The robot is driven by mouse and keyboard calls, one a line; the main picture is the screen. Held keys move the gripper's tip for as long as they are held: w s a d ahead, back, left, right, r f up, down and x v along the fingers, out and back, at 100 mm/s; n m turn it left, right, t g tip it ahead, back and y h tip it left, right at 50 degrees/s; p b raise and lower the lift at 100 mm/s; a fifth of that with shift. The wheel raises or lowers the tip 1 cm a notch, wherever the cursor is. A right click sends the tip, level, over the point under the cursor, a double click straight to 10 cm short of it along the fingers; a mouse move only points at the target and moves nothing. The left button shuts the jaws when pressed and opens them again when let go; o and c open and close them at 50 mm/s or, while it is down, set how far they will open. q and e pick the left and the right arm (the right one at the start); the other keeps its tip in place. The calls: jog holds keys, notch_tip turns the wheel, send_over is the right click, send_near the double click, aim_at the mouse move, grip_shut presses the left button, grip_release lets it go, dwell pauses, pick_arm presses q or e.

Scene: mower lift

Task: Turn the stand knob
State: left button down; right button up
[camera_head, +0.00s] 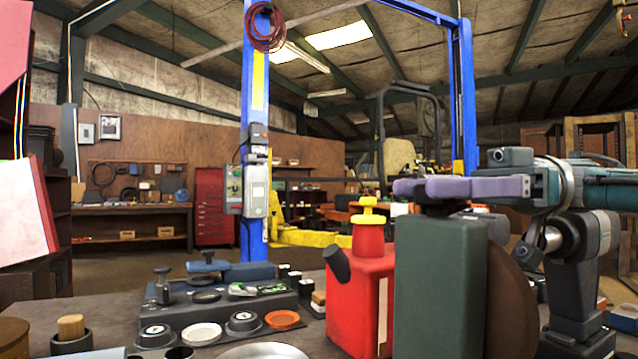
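A dark grey stand-like device (225,305) lies on the bench at left centre. A small dark knob on a short post (162,272) rises at its left end; I cannot tell for certain that this is the stand knob. My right gripper (405,188) comes in from the right with its purple fingers pointing left. It is seen side-on above a dark green canister (438,285), well to the right of the device. I cannot tell whether its fingers are apart, or whether they touch the canister's top. My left gripper is not in view.
A red can (350,300) with a yellow cap stands between the device and the green canister. Round lids and dishes (202,333) lie along the bench front. A wooden-handled brush (71,327) stands in a dark cup at left. A blue lift post (255,130) rises behind.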

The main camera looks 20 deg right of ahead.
jog(key=shift+o, duration=0.7)
jog(key=shift+a, duration=0.1)
jog(key=shift+o, duration=1.3)
jog(key=shift+r, duration=0.1)
notch_tip(320, 180, up, 20)
jog(key=p, duration=2)
